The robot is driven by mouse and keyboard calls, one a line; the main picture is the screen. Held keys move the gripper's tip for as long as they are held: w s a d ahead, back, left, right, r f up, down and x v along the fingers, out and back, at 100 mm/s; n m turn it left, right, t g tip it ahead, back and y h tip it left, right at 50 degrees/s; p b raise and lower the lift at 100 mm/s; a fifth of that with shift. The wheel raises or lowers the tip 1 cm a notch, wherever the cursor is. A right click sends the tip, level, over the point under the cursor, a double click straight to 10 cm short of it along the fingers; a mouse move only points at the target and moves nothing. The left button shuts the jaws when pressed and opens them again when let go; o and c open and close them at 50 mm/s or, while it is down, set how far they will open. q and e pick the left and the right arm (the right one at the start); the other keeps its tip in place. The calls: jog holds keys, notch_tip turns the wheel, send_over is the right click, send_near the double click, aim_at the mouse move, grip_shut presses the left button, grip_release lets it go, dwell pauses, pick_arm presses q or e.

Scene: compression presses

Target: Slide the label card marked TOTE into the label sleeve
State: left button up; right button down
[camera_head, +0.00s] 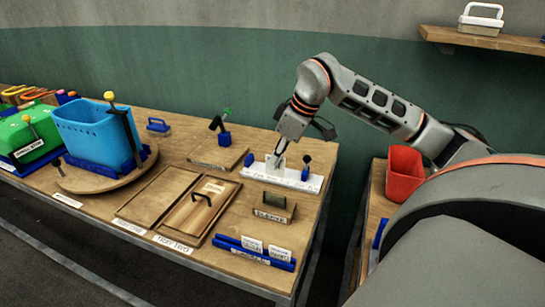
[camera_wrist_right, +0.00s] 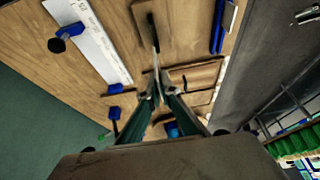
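My right gripper (camera_head: 278,158) is above the back right of the table, over a white strip. Its fingertips are close together in the right wrist view (camera_wrist_right: 155,93), with a thin pale card (camera_wrist_right: 156,68) edge-on between them. The card's print cannot be read. The label sleeve (camera_head: 272,207), a small wooden stand with a dark upright holder and a front label, stands nearer the table's front, apart from the gripper. A blue rack (camera_head: 228,243) at the front holds two white cards (camera_head: 252,244) at its middle and right; its left part looks empty. My left gripper is out of view.
The white strip (camera_head: 258,175) carries a blue-based knob near its right end. A wooden tray with a handled lid (camera_head: 188,217) lies left of the sleeve. A blue bin (camera_head: 88,133) stands farther left. A red bin (camera_head: 403,175) stands right, beyond a gap.

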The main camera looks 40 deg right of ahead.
aim_at(275, 171)
jog(key=shift+f, duration=0.15)
jog(key=shift+f+b, duration=0.15)
jog(key=shift+b, duration=0.15)
jog(key=shift+f+b, duration=0.55)
jog(key=shift+f, duration=0.05)
notch_tip(275, 171, down, 2)
jog(key=shift+f+b, duration=0.15)
jog(key=shift+b, duration=0.8)
jog(key=shift+f+b, duration=0.8)
jog(key=shift+f, duration=0.1)
